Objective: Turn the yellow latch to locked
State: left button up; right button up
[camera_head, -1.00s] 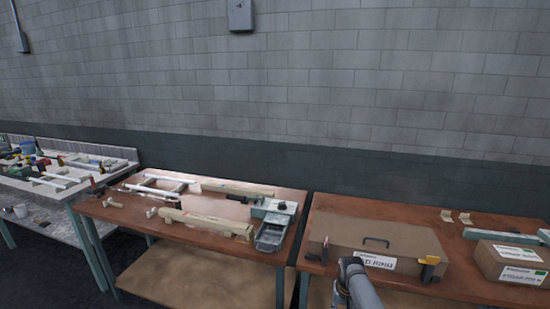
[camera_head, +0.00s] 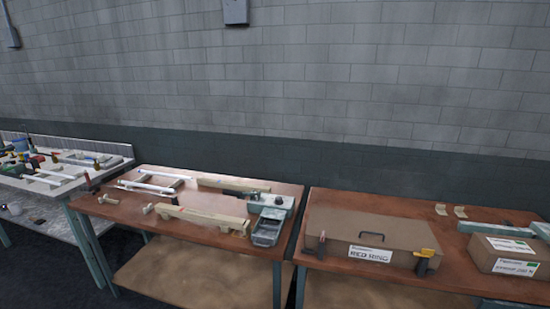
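The yellow latch (camera_head: 430,252) is on the front right of a closed brown case (camera_head: 345,229) on the right-hand table. Its yellow part lies across the top of a dark piece at the case's front edge. It is too small to tell whether it is locked. A white label (camera_head: 369,254) that seems to read "RED RING" is on the case front. A small dark fitting (camera_head: 321,243) is on the front left of the case. Neither of my grippers is in view.
A brown box (camera_head: 508,257) with white labels stands right of the case. The left table (camera_head: 130,207) bears pale wooden rails, white tubes and a grey bin (camera_head: 268,228). A narrow gap separates the tables. The floor in front is mostly out of view.

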aim_at(426, 253)
jog(key=z, duration=1.25)
